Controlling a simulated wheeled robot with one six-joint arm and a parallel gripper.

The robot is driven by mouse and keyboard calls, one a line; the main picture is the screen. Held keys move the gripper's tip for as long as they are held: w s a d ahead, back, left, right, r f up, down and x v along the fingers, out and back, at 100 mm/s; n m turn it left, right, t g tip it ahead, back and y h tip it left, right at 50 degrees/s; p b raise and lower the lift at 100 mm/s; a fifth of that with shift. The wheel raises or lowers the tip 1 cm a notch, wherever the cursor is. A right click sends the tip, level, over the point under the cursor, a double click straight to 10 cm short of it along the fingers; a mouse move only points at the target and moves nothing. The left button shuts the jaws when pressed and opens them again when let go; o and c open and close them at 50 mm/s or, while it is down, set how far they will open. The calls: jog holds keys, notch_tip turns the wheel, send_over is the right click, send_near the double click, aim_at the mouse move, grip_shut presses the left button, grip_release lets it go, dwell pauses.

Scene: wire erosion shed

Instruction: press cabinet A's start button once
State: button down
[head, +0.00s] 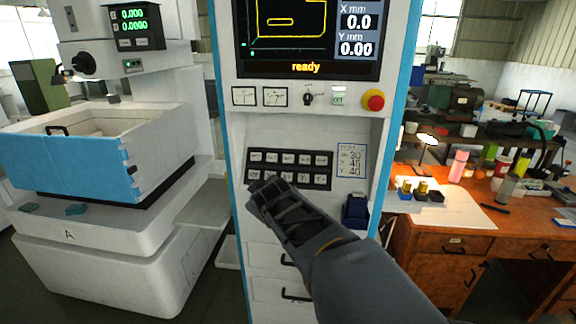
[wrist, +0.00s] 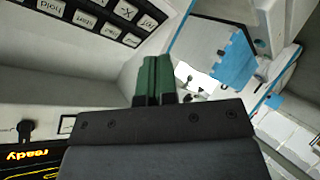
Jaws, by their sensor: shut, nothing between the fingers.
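Cabinet A's control cabinet (head: 238,135) stands upright in the middle of the head view, beside the white machine marked A. Its black key panel (head: 290,158) carries two rows of pale keys. My gripper (head: 262,184) is shut and empty, in front of the panel's lower left part, and hides some lower keys. In the wrist view the closed green fingers (wrist: 155,70) point past the panel (wrist: 112,20), with no key seen under the tips. A key that seems to read start (wrist: 85,19) is next to one reading hold (wrist: 50,7). The screen (head: 305,66) reads "ready".
A red knob on a yellow base (head: 373,99) sits right of the dials. The machine (head: 70,236) with its blue-fronted tank (head: 80,170) stands left. A wooden desk (head: 440,244) with bottles and small blocks stands close on the right.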

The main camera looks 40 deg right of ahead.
aim_at(288, 159)
jog(key=w+d+r+n+t+b, duration=0.2)
jog(key=w+d+r+n+t, duration=0.4)
jog(key=d, duration=0.4)
jog(key=shift+w+d+r+n+t, duration=0.15)
jog(key=shift+w+r+n+t, duration=0.25)
jog(key=shift+n, duration=0.9)
jog(key=shift+b, duration=0.3)
jog(key=shift+w+d+f+b, duration=0.95)
jog(key=shift+w+d+f, duration=1.5)
jog(key=shift+w+f, duration=0.2)
jog(key=shift+w+d, duration=0.1)
jog(key=shift+w+d+f, duration=0.15)
jog(key=shift+w+d+f+b, duration=0.2)
jog(key=shift+f+b, duration=0.05)
jog(key=shift+b, duration=0.15)
jog(key=shift+s+a+r, duration=0.1)
jog(key=shift+r, duration=0.05)
jog(key=shift+s+a+r, duration=0.35)
